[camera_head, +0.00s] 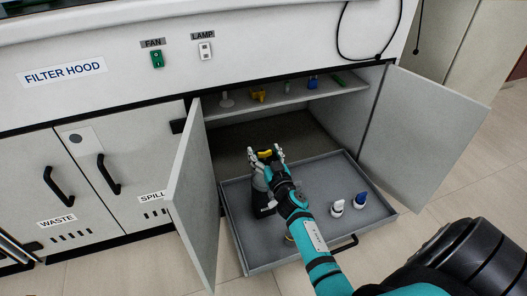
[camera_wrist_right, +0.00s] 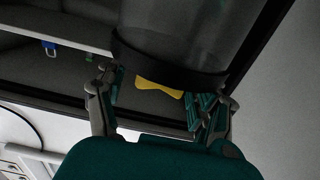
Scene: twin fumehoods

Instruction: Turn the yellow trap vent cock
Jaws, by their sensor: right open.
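The yellow trap vent cock (camera_head: 264,154) shows as a small yellow handle at the top of a dark trap vessel (camera_head: 262,198) in the pulled-out drawer. In the right wrist view the yellow cock (camera_wrist_right: 160,88) has a bow-tie shape beside the vessel's black band (camera_wrist_right: 165,66). My right gripper (camera_head: 266,149) is open, with one finger on each side of the cock. The wrist view shows gaps between the fingers and the cock. The cock's stem is hidden. My left gripper is not in view.
The grey drawer (camera_head: 325,180) sticks out between two open cabinet doors (camera_head: 195,190). A shelf (camera_head: 290,98) above holds several small items, including a yellow one (camera_head: 258,95).

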